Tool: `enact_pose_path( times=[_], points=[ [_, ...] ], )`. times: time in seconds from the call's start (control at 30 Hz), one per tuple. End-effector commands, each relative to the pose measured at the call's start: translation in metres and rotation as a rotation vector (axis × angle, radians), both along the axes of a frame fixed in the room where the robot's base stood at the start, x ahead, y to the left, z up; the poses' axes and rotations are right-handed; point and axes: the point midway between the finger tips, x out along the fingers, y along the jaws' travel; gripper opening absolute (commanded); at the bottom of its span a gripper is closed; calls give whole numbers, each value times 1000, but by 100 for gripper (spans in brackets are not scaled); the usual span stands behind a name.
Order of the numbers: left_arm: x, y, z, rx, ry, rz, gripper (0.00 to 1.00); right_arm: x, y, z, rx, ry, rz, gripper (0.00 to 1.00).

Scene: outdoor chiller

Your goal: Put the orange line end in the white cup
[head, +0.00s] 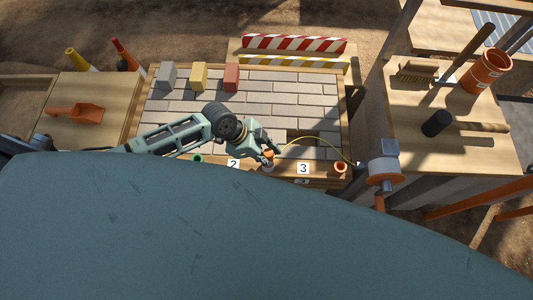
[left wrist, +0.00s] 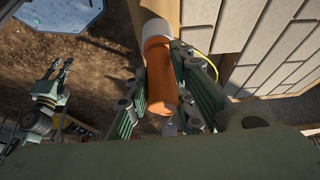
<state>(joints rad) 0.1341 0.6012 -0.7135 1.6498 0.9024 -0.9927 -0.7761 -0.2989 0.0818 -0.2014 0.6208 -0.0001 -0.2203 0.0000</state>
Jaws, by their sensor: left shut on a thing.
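My left gripper (head: 270,152) is shut on the orange line end (head: 268,154) at the front edge of the brick-patterned board. In the left wrist view, the orange line end (left wrist: 160,78) is a cylinder between the fingers of my left gripper (left wrist: 170,100). The white cup (head: 267,168) shows just below the gripper, partly hidden. It also shows in the left wrist view (left wrist: 156,29), right at the far end of the orange piece. I cannot tell whether the end is inside it. My right gripper (left wrist: 60,70) shows at the left of the wrist view, fingers apart and empty.
A yellow line (head: 318,138) curves over the board (head: 290,95) to its right edge. An orange cup (head: 340,167) and a green cup (head: 197,158) sit along the front edge by number labels. Grey, yellow and red blocks (head: 231,77) stand at the back.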

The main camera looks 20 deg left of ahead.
Motion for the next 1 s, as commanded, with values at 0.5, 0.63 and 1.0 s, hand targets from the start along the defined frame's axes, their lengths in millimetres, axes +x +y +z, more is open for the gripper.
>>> enact_pose_path(
  times=[0.5, 0.63, 1.0],
  points=[
    [0, 0, -4, -1, 0, 0, 41, -3, -2, -3, -2, 5, -2, 15],
    [0, 0, -3, -1, 0, 0, 41, -3, -2, -2, -2, 5, -2, 15],
    [-6, 23, 43, 2, -4, -1, 41, -2, 2, -3, 3, 3, -4, 15]
  ],
)
